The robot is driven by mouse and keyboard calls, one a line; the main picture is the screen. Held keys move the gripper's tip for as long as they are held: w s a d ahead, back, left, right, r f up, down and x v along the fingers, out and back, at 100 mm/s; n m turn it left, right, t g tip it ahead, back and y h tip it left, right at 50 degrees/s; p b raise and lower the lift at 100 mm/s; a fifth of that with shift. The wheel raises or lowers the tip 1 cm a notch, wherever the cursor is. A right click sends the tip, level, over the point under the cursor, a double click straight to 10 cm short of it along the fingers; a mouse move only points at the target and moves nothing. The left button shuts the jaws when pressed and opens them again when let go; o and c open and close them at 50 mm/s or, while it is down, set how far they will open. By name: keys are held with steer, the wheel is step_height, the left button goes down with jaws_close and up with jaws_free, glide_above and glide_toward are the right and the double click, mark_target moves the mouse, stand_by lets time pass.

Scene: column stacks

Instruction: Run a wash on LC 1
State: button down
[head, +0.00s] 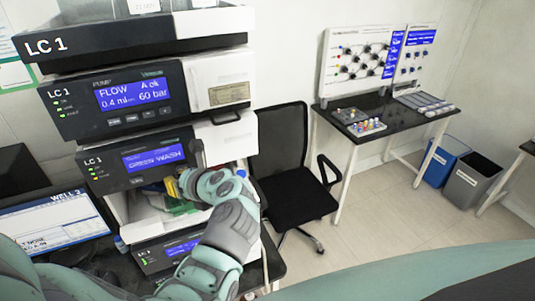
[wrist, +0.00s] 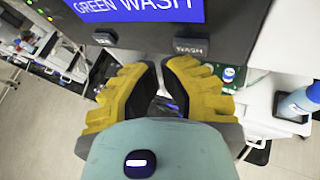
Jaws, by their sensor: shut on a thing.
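The LC 1 stack stands at left. Its pump unit (head: 120,97) reads FLOW 0.4 ml, 60 bar and A ok. The unit below (head: 130,158) has a blue screen reading GREEN WASH, which also shows in the wrist view (wrist: 135,8). Under that screen in the wrist view are a WASH button (wrist: 190,46) and another small button (wrist: 103,38). My gripper (wrist: 159,66) has its yellow fingertips just below the panel, near the WASH button; I cannot tell if they touch it. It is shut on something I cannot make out. In the head view, my gripper (head: 176,188) is at the unit's lower right.
A lower LC unit (head: 165,255) sits partly behind my arm. A monitor (head: 55,225) stands at left. A black chair (head: 290,170) is right of the stack. A table (head: 400,115) with vials and a panel stands behind. Blue (head: 440,160) and grey (head: 470,182) bins stand at right.

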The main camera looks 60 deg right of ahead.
steer(key=shift+s+a, duration=0.1)
steer(key=shift+s, duration=0.25)
steer(key=shift+s+a+p, duration=0.45)
steer(key=shift+s, duration=0.25)
steer(key=shift+s+a+p, duration=0.4)
steer(key=shift+s, duration=0.35)
steer(key=shift+s+a+p, duration=0.45)
steer(key=shift+s, duration=0.25)
